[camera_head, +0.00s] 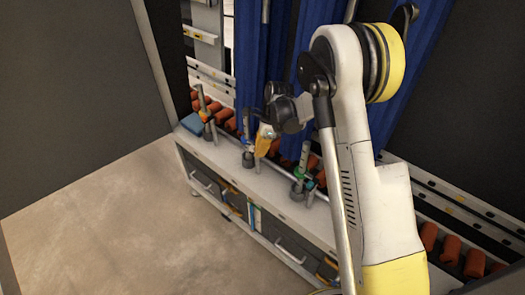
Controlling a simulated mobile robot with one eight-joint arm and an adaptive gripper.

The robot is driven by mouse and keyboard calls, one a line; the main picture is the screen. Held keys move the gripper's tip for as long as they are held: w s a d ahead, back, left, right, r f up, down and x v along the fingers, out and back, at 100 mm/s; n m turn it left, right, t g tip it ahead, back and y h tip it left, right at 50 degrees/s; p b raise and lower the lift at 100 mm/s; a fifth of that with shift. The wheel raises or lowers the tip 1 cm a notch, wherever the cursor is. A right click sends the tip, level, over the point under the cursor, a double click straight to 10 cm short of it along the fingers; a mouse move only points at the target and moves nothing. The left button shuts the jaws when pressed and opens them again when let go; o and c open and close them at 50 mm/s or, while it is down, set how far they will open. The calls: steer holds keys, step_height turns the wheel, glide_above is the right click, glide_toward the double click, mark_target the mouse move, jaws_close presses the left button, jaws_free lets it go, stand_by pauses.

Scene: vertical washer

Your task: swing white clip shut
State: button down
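I cannot clearly pick out the white clip at this size. A middle upright post (247,126) with a small pale and blue part low on it stands on the white bench top. I cannot tell if the gripper touches the post.
A left post (202,100) with an orange part and a right post (303,158) with a green part stand on the white bench (275,198). A blue block (191,123) lies at the bench's left end. Blue curtains (252,50) and orange rollers (475,262) are behind. Floor in front is clear.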

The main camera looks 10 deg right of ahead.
stand_by(0.4)
steer(key=shift+w+d, duration=0.45)
steer(key=shift+d, duration=0.1)
